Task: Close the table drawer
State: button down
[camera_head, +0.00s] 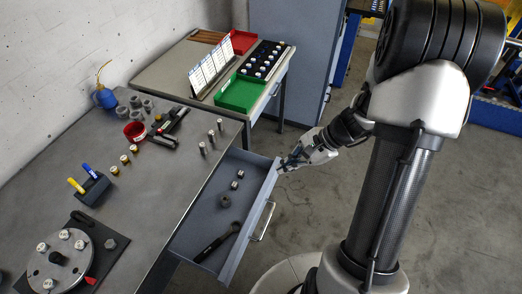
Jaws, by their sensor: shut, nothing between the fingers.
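The table drawer (219,237) is a grey-blue metal drawer, pulled open from the right side of the dark workbench (165,200). It holds a dark wrench and a few small metal pieces. Its bar handle (263,222) is on the outer front panel. My gripper (283,166) is shut and empty at the far end of the drawer's front panel, near the corner. I cannot tell whether its fingertips touch the panel.
A round rotor disc (58,272) sits on the bench at lower left. A marker holder (92,188), a red bowl (135,131) and a blue bottle (106,97) stand on the bench. A second table (160,78) bears a green tray (240,94).

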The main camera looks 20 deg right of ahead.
jog(key=s+d+f+m+t, duration=0.2)
jog(key=d+f+m, duration=0.25)
jog(key=f, duration=0.55)
jog(key=s+d+f+m+t, duration=0.1)
jog(key=d+f+m, duration=0.4)
jog(key=f, duration=0.5)
jog(key=w+a+r+b+x, duration=0.1)
jog(key=r+b+x, duration=0.1)
jog(key=x, duration=1.1)
jog(key=shift+a+m+b, duration=0.35)
jog(key=shift+a+b, duration=0.1)
jog(key=shift+b, duration=0.3)
jog(key=shift+w+r, duration=0.1)
jog(key=shift+w+a, duration=0.1)
